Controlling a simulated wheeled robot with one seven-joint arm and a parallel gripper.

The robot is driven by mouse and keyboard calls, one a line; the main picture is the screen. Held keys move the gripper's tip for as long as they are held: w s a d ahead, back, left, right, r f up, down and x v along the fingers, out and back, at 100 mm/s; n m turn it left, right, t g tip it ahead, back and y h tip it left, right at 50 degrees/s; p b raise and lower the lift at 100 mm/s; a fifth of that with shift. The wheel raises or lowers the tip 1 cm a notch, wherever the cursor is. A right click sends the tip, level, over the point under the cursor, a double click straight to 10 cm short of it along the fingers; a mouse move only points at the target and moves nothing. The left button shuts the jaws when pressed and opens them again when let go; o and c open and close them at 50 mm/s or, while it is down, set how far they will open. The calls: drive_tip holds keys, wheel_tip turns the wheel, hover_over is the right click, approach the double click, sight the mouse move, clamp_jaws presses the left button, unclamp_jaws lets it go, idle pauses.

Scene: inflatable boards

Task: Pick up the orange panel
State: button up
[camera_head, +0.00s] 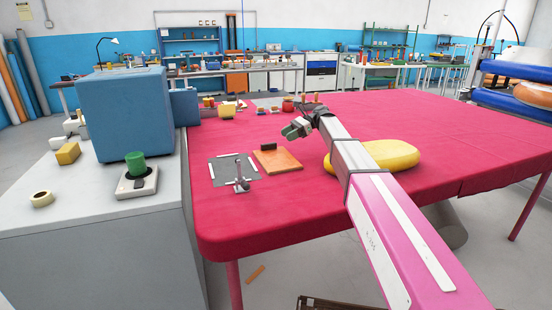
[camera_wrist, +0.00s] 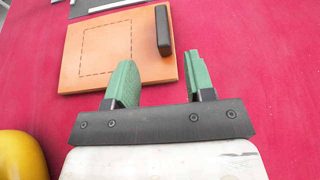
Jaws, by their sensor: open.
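The orange panel (camera_head: 279,161) lies flat on the red table (camera_head: 330,214), right of a grey mat. It bears a dark block-like handle (camera_head: 268,147) near one edge. In the wrist view the panel (camera_wrist: 90,62) shows a dashed rectangle and the dark handle (camera_wrist: 163,31) at its right side. My gripper (camera_head: 290,133) is open and empty, above the table to the right of the panel. In the wrist view its green fingers (camera_wrist: 157,78) stand apart, their tips appearing just below the handle, with nothing between them. The height above the panel is hard to tell.
A yellow rounded object (camera_head: 388,155) lies beside my arm. A grey mat (camera_head: 226,171) with a small upright metal tool (camera_head: 240,182) is left of the panel. A blue box (camera_head: 126,115) stands on the left bench. Small items lie at the table's back; its front is clear.

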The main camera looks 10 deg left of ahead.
sight(276, 156)
drive_tip(key=x, duration=0.7)
drive_tip(key=shift+s+a+r, duration=0.1)
drive_tip(key=shift+s+a, duration=0.05)
drive_tip(key=shift+a, duration=0.3)
clamp_jaws()
